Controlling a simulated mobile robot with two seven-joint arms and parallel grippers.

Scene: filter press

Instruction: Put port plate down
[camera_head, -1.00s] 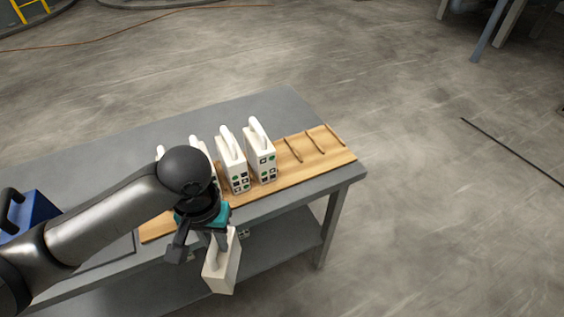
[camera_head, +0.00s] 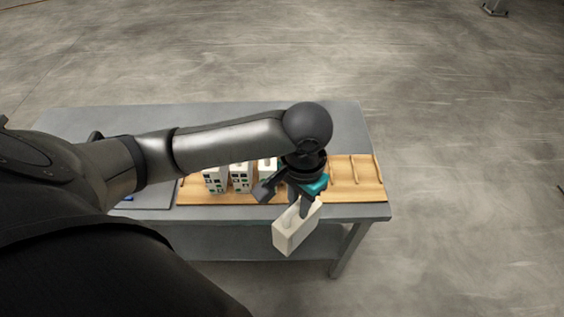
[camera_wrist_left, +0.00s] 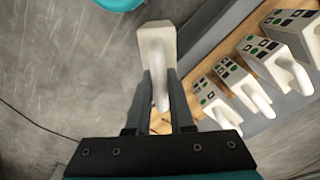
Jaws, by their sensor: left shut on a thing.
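My left gripper (camera_head: 299,203) is shut on the port plate (camera_head: 292,234), a white block with a looped handle. The plate hangs tilted in front of the table's near edge, off the wooden rack. In the left wrist view the fingers (camera_wrist_left: 160,95) close on the handle of the port plate (camera_wrist_left: 155,36). Several similar white plates (camera_head: 240,178) with green and dark port marks stand upright on the wooden rack (camera_head: 345,190), left of the gripper. My forearm hides part of them. My right gripper is not in view.
The rack's right end has free slots between thin wooden dividers (camera_head: 356,169). The grey table (camera_head: 349,128) has a lower shelf (camera_head: 250,245). The floor to the right is clear.

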